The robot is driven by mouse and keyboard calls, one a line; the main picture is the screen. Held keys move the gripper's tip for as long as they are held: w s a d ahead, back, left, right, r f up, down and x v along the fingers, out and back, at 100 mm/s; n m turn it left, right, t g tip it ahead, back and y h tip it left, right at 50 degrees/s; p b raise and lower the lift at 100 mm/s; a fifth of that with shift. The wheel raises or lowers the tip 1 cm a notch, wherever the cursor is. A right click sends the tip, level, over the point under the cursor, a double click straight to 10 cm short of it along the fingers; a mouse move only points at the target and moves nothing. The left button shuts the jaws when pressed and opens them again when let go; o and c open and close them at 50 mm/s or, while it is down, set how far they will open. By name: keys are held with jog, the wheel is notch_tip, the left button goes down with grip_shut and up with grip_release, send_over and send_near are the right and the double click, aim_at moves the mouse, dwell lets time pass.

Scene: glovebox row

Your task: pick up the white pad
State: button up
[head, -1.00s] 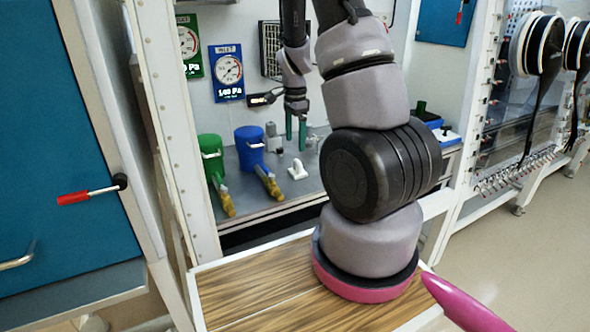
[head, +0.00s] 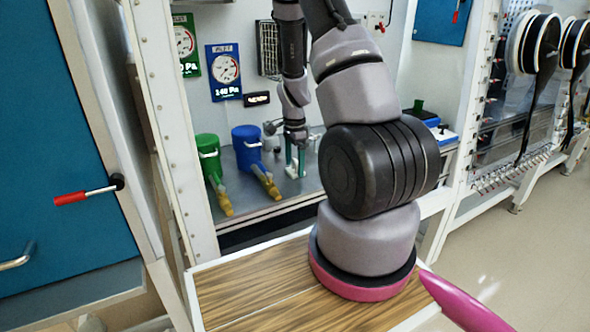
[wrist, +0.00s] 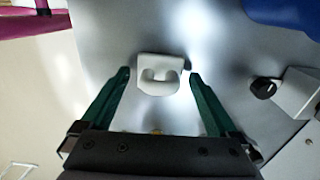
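The white pad (wrist: 174,66) is a small white block with a raised loop. In the wrist view it lies on the grey bench between the tips of my gripper (wrist: 160,75). The green fingers are apart, with a narrow gap on each side of the pad. In the head view my gripper (head: 295,170) points down at the bench, its fingers low around the pad, which they mostly hide.
A blue canister (head: 247,148) and a green canister (head: 208,158), each with a brass-coloured fitting, stand left of my gripper. A grey block with a black knob (wrist: 296,93) sits right of it in the wrist view. A frame post (head: 165,130) stands at left.

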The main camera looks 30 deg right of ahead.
aim_at(295, 159)
jog(key=c, duration=1.1)
notch_tip(295, 159, up, 10)
jog(key=shift+r, duration=0.1)
jog(key=shift+c, duration=0.2)
jog(key=o, duration=0.6)
jog(key=c, duration=0.5)
jog(key=shift+o, duration=0.2)
jog(key=shift+s, duration=0.1)
